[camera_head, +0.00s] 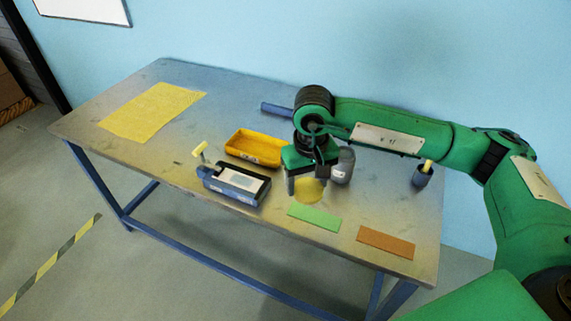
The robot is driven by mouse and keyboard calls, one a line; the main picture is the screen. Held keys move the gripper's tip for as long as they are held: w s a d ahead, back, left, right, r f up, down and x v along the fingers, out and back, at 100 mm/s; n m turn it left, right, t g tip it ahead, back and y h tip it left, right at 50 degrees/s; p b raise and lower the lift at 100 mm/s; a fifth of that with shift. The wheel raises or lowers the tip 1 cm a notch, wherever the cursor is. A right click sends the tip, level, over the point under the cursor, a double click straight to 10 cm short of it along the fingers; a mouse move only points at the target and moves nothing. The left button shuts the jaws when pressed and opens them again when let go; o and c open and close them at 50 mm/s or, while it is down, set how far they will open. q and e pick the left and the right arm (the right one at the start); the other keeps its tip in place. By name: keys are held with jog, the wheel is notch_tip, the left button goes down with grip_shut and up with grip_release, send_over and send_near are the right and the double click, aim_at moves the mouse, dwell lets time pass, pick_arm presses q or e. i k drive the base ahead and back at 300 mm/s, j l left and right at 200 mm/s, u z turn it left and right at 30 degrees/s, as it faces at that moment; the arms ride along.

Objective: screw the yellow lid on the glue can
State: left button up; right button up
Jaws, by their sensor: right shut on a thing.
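The yellow lid (309,191) shows as a round yellow patch low at the table, between and just in front of the fingers of my right gripper (306,182). The gripper points down and is shut on it; its fingers and palm hide part of the lid. A grey can (343,167) with a pale label, seemingly the glue can, stands upright just right of the gripper. Its top is partly covered by my right arm, so I cannot see its opening clearly. My left gripper is not in view.
A yellow-orange tray (232,148) and a dark box with a white label (236,181) lie left of the gripper. Green (314,217) and orange-brown (386,242) cards lie in front. A small dark bottle (422,179) stands right. A yellow sheet (153,110) lies far left.

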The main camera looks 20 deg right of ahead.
aim_at(341, 173)
jog(key=u, duration=0.4)
jog(key=k+l, duration=0.15)
jog(key=l, duration=0.2)
jog(key=k+l, duration=0.1)
jog(key=l, duration=0.3)
jog(key=k+l, duration=0.15)
jog(key=l, duration=0.2)
jog(key=k+l, duration=0.15)
jog(key=l, duration=0.25)
jog(key=k+l, duration=0.15)
jog(key=l, duration=0.2)
jog(key=k+l, duration=0.1)
jog(key=l, duration=0.25)
jog(key=k+l, duration=0.15)
jog(key=l, duration=0.25)
